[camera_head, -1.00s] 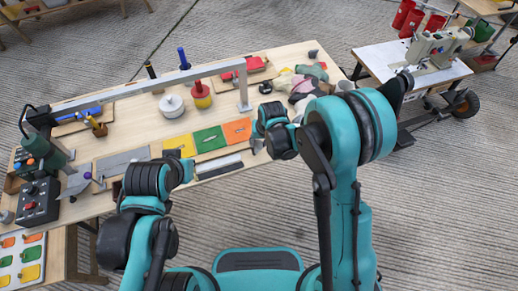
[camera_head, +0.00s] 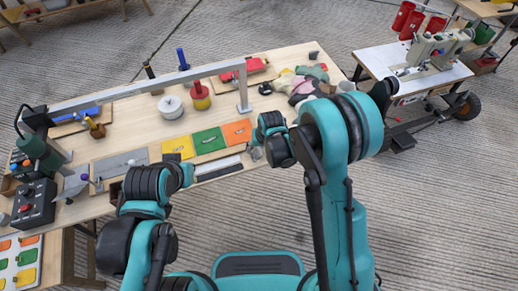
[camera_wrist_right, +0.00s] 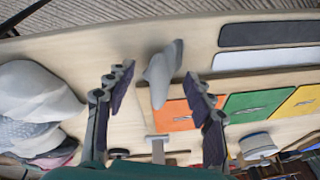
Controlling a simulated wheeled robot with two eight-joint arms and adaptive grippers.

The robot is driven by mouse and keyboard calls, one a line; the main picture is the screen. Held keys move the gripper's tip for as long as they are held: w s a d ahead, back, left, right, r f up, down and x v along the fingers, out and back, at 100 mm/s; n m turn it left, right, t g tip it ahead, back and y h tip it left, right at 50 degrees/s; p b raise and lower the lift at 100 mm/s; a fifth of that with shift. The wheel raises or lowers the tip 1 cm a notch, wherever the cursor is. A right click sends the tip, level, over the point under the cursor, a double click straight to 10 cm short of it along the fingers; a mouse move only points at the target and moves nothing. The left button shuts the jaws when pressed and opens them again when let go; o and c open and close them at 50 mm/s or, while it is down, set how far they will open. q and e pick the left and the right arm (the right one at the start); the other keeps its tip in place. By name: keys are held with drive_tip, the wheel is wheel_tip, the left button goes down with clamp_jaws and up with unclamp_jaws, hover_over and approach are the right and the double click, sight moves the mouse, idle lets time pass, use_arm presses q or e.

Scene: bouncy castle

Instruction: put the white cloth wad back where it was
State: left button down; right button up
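The white cloth wad (camera_wrist_right: 162,74), a small pale grey-white lump, shows between the fingers of my right gripper (camera_wrist_right: 158,78) in the right wrist view. Gaps show on both sides of it, so the fingers are open and not closed on it. In the head view a small pale patch (camera_head: 256,153), seemingly the wad, shows by the table's near edge, right of the dark and white strips. My right arm's dark wrist partly covers that spot. I cannot tell whether the wad is fully resting on the table. My left gripper is hidden behind its own arm.
Yellow, green and orange panels (camera_head: 208,140) lie beside the spot. A cloth pile (camera_head: 300,85) lies at the table's right end. A metal bar frame (camera_head: 150,88) spans the table, with a white pot (camera_head: 171,106) and red pot (camera_head: 199,97) near it. A sewing machine stands on another table (camera_head: 425,75).

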drive_tip(key=s+d+r+t+p, duration=0.1)
drive_tip(key=s+d+r, duration=0.2)
drive_tip(key=r, duration=0.5)
drive_tip(key=s+d+r+p, duration=0.2)
drive_tip(key=s+d+r, duration=0.15)
drive_tip(key=r, duration=0.35)
drive_tip(key=s+d+r+t+p, duration=0.1)
drive_tip(key=s+d+r, duration=0.2)
drive_tip(key=r, duration=0.5)
drive_tip(key=s+d+r+t+h, duration=0.1)
drive_tip(key=s+d+r+t, duration=0.1)
drive_tip(key=s+d, duration=0.4)
drive_tip(key=s+r, duration=0.1)
drive_tip(key=s, duration=0.3)
drive_tip(key=shift+s+d+r+h, duration=0.15)
drive_tip(key=shift+d+r+h, duration=0.15)
drive_tip(key=shift+d, duration=0.05)
drive_tip(key=shift+f+b, duration=0.3)
drive_tip(key=shift+f, duration=0.1)
